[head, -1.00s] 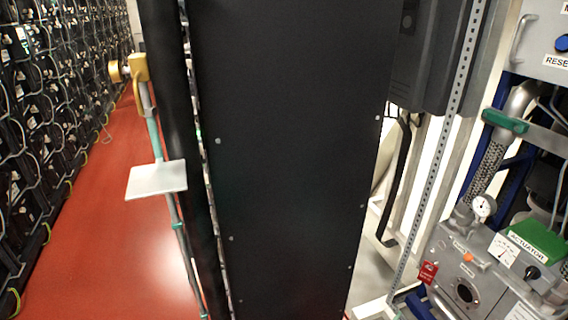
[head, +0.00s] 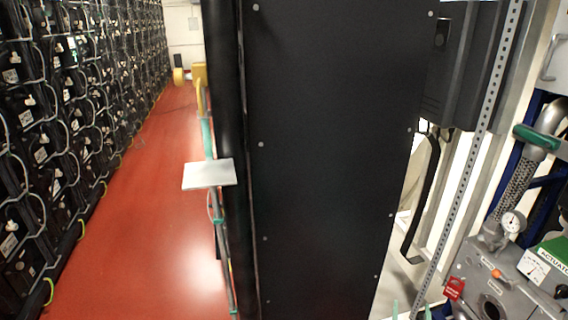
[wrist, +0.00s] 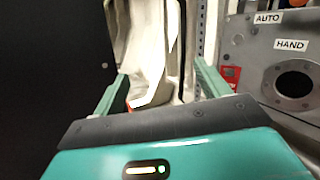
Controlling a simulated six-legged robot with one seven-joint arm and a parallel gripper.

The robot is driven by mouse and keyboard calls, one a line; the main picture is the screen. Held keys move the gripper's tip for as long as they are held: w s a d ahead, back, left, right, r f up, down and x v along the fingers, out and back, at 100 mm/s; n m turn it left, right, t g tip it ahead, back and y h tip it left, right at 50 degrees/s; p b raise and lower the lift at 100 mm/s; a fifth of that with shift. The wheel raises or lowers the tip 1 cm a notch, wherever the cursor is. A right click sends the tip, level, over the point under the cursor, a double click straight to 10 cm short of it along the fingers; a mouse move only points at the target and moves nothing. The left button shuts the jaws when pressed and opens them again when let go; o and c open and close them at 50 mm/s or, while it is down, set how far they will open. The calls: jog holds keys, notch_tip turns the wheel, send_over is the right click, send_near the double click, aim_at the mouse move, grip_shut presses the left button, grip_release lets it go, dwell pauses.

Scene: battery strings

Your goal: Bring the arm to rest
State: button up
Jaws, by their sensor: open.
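My gripper (wrist: 160,72) shows in the wrist view with its two green fingers spread apart and nothing between them. A pale structure and a metal frame stand behind the gap. The grey actuator panel with AUTO and HAND labels (wrist: 290,60) is to the right of the fingers, and a dark panel is to the left. In the head view, two small green tips, seemingly those of my gripper (head: 411,309), just show at the bottom edge. The rest of the arm is out of view there.
A tall black cabinet (head: 330,160) fills the middle of the head view. The actuator unit (head: 500,285) with a gauge (head: 513,222) stands at right. A pale plate (head: 208,174) juts beside the cabinet. Battery racks (head: 60,120) line the left; the red floor (head: 140,220) between is clear.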

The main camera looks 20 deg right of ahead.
jog(key=w+a+r+n+t+y, duration=0.2)
jog(key=w+a+r+n+y, duration=0.4)
jog(key=a+n+y, duration=0.25)
jog(key=w+a+r+n+t+y, duration=0.2)
jog(key=w+a+r+n+y, duration=0.3)
jog(key=a+r+n+y, duration=0.3)
jog(key=a+r+n+g+y, duration=0.3)
jog(key=a+n+g+y, duration=0.15)
jog(key=a, duration=0.35)
jog(key=a+r+n+g+y, duration=0.2)
jog(key=a+n+g+y, duration=0.25)
jog(key=a, duration=0.35)
jog(key=s+a+r+n+g+h, duration=0.5)
jog(key=s+a+r+n+g, duration=0.1)
jog(key=s+a+n+g, duration=0.3)
jog(key=s+a+r+n+t+h, duration=0.1)
jog(key=s+r+n+t+h, duration=0.1)
jog(key=r, duration=0.4)
jog(key=s+a+r+n+t+h, duration=0.1)
jog(key=s+r+n+t+h, duration=0.1)
jog(key=s+r+n+h, duration=0.2)
jog(key=shift+s+r+n+h, duration=0.25)
jog(key=shift+r+n+h, duration=0.5)
jog(key=shift+r+n, duration=0.1)
jog(key=shift+a, duration=0.1)
